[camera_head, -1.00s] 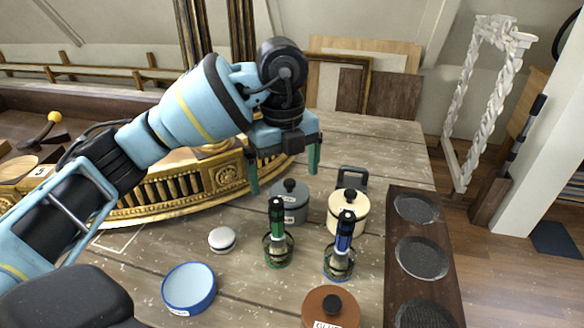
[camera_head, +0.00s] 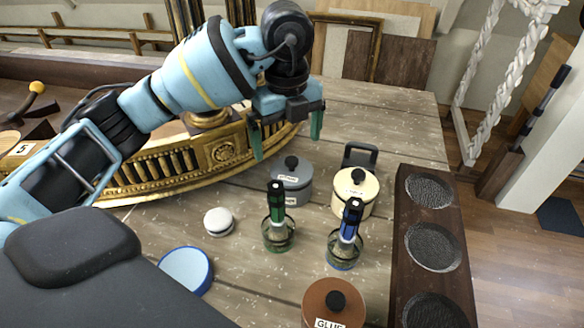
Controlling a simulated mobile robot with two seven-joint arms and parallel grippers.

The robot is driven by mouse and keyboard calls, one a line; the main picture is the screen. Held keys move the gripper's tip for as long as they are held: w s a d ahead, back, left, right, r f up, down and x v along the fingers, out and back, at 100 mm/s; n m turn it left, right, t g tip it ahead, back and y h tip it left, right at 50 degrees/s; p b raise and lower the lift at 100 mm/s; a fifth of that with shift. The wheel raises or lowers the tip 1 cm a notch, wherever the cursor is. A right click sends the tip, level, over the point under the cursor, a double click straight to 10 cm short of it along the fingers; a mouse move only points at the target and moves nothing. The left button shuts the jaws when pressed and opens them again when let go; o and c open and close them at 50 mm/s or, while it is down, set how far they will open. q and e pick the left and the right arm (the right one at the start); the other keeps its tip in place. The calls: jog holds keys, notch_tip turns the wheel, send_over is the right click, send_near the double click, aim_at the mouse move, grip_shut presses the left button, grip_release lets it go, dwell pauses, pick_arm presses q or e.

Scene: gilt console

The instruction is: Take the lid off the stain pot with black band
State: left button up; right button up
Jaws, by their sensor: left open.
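A grey pot (camera_head: 297,193) stands on the wooden table with its lid on. The lid has a black knob, and the label on its front is too small to read surely. A cream pot (camera_head: 353,205) with a black knob stands just right of it, also lidded. I cannot make out which pot has the black band. My left gripper (camera_head: 287,146) is open and empty, its green fingers pointing down. In the picture they are spread to either side, just above the grey pot's knob. They do not visibly touch it. My right gripper is not in view.
Two jars with green (camera_head: 277,232) and blue (camera_head: 346,243) tools stand in front of the pots. A brown glue pot (camera_head: 318,298), a white round piece (camera_head: 218,221) and a blue-rimmed dish (camera_head: 187,268) are nearer. A dark rack (camera_head: 404,265) lies right; gilt carving (camera_head: 170,172) lies left.

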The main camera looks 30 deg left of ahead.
aim_at(290, 158)
pick_arm(q)
jog(key=shift+d+f, duration=0.15)
jog(key=shift+f, duration=1.1)
jog(key=shift+d+f, duration=0.15)
jog(key=shift+f, duration=1.1)
jog(key=shift+c, duration=0.5)
jog(key=c, duration=1)
